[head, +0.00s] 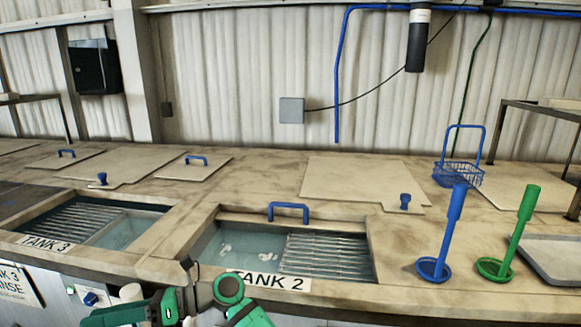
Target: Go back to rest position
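My folded green arm shows at the bottom edge of the head view, in front of the tank 2 label (268,281). A small dark part at its end, apparently my gripper (190,276), points up by the front edge of the counter. Its fingers are too small and dark to tell open from shut. I see nothing clearly held in it. Tank 2 (228,240) is uncovered, with clear liquid, several small pale pieces at its left and a ribbed metal rack (325,256) at its right.
Tank 3 (122,232) is also open, at the left. A blue dipper (445,235) and a green dipper (518,235) stand on the counter at the right, near a grey tray (548,262). A blue basket (458,174) sits behind them. Flat lids lie along the back.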

